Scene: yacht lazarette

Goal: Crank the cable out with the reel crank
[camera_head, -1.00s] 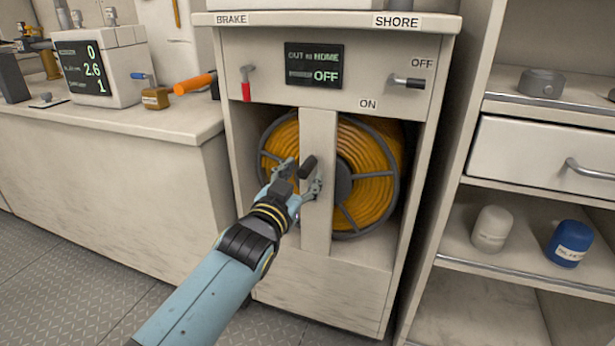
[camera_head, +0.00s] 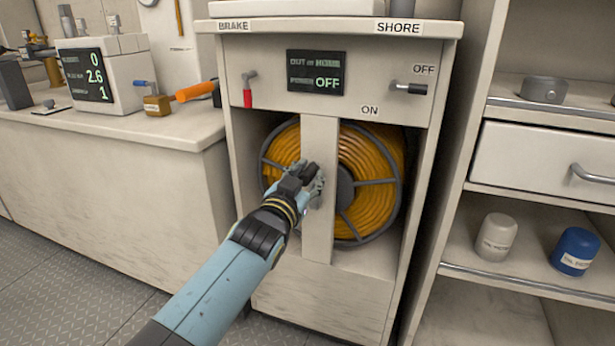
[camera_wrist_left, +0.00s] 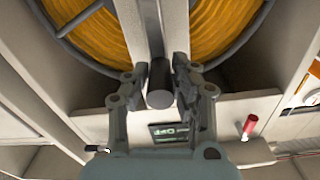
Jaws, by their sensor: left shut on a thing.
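The cable reel (camera_head: 375,180) holds wound orange-yellow cable inside an open-fronted cabinet, behind a pale vertical post (camera_head: 319,240). The dark reel crank handle (camera_head: 310,171) stands out in front of the post. My left gripper (camera_head: 307,182) is shut on this handle, and its fingers partly hide it in the head view. In the left wrist view the round end of the crank handle (camera_wrist_left: 160,87) shows between the two fingers. The rest of the crank is mostly hidden. My right gripper is not in view.
Above the reel are the red-tipped brake lever (camera_head: 248,92), a display (camera_head: 316,73) reading OFF and the shore switch (camera_head: 409,88). A counter (camera_head: 140,128) with an orange-handled tool is at left. Shelves with white and blue containers (camera_head: 574,250) are at right.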

